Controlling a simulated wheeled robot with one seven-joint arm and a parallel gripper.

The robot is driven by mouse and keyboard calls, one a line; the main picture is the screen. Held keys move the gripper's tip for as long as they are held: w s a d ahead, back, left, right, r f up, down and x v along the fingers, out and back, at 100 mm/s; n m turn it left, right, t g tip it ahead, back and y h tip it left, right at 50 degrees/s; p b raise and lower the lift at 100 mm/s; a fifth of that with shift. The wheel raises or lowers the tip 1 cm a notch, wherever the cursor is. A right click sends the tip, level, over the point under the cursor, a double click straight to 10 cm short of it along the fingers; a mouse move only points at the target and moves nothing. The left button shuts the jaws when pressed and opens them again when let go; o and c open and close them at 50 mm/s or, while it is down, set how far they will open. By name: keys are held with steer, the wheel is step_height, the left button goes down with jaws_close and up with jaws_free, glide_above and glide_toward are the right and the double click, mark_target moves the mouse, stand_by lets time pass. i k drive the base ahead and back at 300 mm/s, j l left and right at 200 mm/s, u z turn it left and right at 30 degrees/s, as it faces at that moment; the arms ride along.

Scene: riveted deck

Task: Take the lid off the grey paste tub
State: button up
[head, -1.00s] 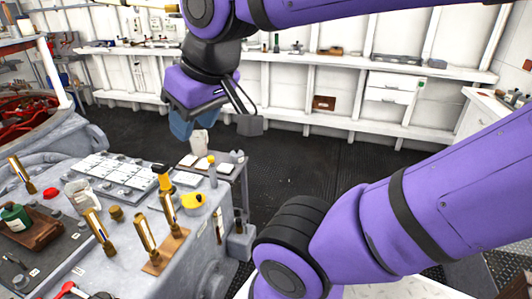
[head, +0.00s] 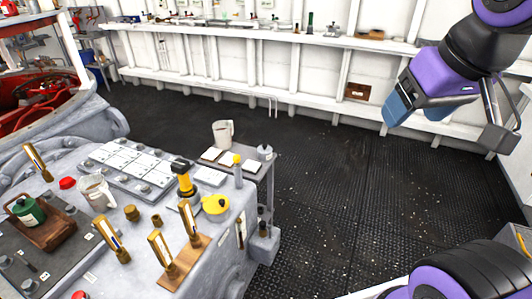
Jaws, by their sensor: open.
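A small grey tub (head: 264,153) with a knobbed lid on top stands on the far right part of the grey side shelf, beyond the console. It looks upright and closed, though it is small in the picture. My gripper (head: 447,123) is at the upper right, high over the dark floor. It is open and empty, well to the right of the tub and apart from everything.
On the console stand a yellow lidded pot (head: 215,206), a yellow-and-black handle (head: 184,178), upright brass levers (head: 160,252) and a cup (head: 95,192). A green pot (head: 28,211) sits at left. A white jug (head: 222,133) stands left of the tub. Floor at right is clear.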

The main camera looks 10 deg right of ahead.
mark_target(264, 149)
steer(key=i+l, duration=0.15)
steer(key=l, duration=0.15)
steer(key=i+l+u, duration=0.1)
steer(key=l, duration=0.2)
steer(key=i+l, duration=0.15)
steer(key=l, duration=0.2)
steer(key=i+l+u, duration=0.1)
steer(key=l, duration=0.2)
steer(key=i+l+u, duration=0.4)
steer(key=i+l, duration=0.8)
steer(key=i, duration=0.05)
